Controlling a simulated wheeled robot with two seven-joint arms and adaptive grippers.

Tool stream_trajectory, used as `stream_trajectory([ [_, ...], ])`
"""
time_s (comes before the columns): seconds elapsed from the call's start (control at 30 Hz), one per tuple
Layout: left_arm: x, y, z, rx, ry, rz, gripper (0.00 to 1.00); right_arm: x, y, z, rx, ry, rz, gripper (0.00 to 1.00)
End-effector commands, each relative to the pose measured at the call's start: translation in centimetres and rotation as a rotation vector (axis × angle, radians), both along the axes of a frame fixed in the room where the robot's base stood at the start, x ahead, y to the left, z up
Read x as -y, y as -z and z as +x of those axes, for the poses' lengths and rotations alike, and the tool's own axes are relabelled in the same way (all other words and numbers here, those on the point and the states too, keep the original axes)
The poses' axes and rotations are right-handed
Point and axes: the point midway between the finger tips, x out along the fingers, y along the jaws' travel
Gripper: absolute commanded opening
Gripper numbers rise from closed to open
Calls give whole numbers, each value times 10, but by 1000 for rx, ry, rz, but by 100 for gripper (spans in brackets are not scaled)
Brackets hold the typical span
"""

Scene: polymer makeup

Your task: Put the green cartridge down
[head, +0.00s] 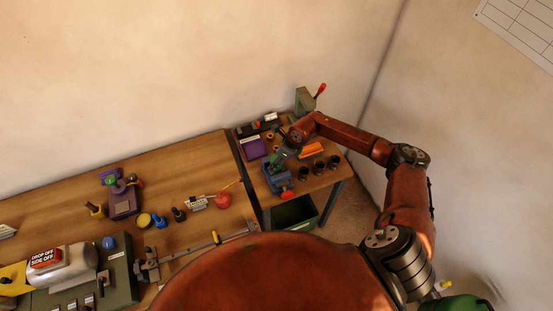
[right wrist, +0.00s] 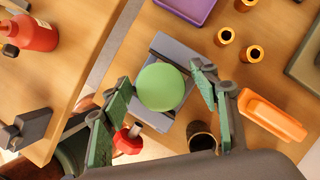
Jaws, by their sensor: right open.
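The green cartridge (right wrist: 160,87) shows its round top in the right wrist view. It stands in or over a blue-grey vise-like fixture (right wrist: 172,48) with a red knob (right wrist: 128,140); how deep it sits is hidden. My right gripper (right wrist: 158,82) is open, with one green-padded finger on each side of the cartridge and visible gaps to both. In the head view the right gripper (head: 284,153) is over the small side table, just above the blue fixture (head: 277,181). My left gripper is not in view.
Near the fixture are a purple tray (head: 253,149), an orange block (head: 312,150) and several dark cups (head: 319,167). A green bin (head: 294,213) is below the table. The long wooden bench (head: 180,165) at left holds a red flask (head: 223,199) and several tools.

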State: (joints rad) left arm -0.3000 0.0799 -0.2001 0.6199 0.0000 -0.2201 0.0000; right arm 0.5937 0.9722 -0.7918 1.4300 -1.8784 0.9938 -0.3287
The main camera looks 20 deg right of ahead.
Motion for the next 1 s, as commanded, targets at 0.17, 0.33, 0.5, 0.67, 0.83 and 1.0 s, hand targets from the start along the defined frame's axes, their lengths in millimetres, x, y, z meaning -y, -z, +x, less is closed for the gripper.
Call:
stream_trajectory([
  [0.17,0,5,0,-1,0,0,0,8,-23,-6,3,-1,-2,55],
  [0.33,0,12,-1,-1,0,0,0,17,-57,-17,5,-1,-4,55],
  [0.5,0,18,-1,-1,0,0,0,25,-87,-26,3,-1,-2,55],
  [0.67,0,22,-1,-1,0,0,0,29,-105,-32,3,0,0,55],
  [0.83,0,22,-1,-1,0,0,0,31,-112,-34,2,-1,0,55],
  [1.0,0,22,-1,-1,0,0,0,31,-112,-34,1,-1,0,55],
])
